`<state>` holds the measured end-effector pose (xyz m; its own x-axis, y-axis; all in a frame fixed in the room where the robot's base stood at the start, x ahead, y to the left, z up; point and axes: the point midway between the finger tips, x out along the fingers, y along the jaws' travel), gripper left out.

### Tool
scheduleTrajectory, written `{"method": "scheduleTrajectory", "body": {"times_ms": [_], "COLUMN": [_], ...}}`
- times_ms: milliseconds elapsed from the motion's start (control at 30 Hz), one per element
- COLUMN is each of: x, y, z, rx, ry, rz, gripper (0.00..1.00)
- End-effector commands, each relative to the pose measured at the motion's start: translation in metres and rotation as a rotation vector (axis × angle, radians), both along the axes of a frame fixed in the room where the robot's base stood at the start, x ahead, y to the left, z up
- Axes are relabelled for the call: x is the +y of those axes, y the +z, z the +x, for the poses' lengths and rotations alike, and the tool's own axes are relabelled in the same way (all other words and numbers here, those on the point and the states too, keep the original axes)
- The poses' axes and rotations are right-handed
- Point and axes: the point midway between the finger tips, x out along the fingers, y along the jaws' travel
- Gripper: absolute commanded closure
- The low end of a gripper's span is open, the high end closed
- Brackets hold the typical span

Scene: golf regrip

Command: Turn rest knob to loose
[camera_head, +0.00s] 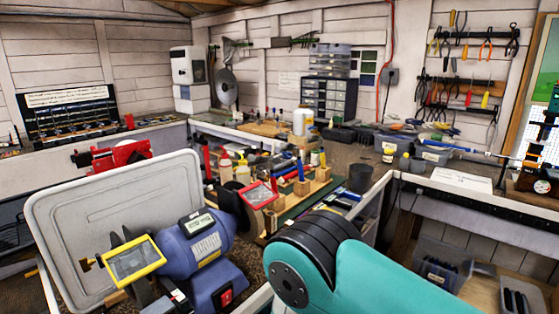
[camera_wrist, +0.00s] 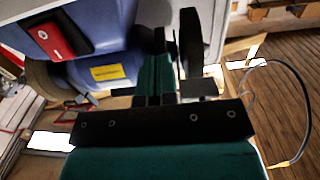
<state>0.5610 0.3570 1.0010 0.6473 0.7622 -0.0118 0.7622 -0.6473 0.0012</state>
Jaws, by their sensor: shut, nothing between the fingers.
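A blue bench grinder (camera_head: 205,245) stands at the lower left in the head view, with a yellow-framed eye shield (camera_head: 135,260) and a red switch (camera_head: 226,297). In the wrist view its blue body (camera_wrist: 115,60), red switch (camera_wrist: 57,37) and a dark wheel (camera_wrist: 190,42) show close up. A small grey plate (camera_wrist: 200,88), perhaps the tool rest, lies below the wheel. I cannot make out the rest knob or its setting. My gripper (camera_wrist: 156,62) is shut and empty, beside the grinder body and wheel; contact cannot be told. In the head view it is hidden.
A large grey tray (camera_head: 60,215) leans behind the grinder. In the wrist view a dark cable (camera_wrist: 305,95) loops at right above a wooden floor (camera_wrist: 290,40).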

Motion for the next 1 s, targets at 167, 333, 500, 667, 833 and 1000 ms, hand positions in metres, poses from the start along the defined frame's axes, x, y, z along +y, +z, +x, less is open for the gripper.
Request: {"method": "scheduleTrajectory", "body": {"times_ms": [167, 333, 500, 667, 833, 1000], "x": [0.0017, -0.0011, -0.0027, -0.0028, -0.0025, -0.0015], "y": [0.0094, 0.0093, 0.0094, 0.0097, 0.0085, 0.0024], "z": [0.0096, 0.0129, 0.0143, 0.0145, 0.0142, 0.0133], "rx": [-0.018, -0.020, -0.020, -0.020, -0.020, -0.019], "ry": [-0.005, -0.010, -0.012, -0.014, -0.014, -0.013], "rz": [0.021, 0.021, 0.023, 0.024, 0.025, 0.024], "gripper": [1.00, 1.00, 1.00, 1.00, 1.00, 1.00]}}
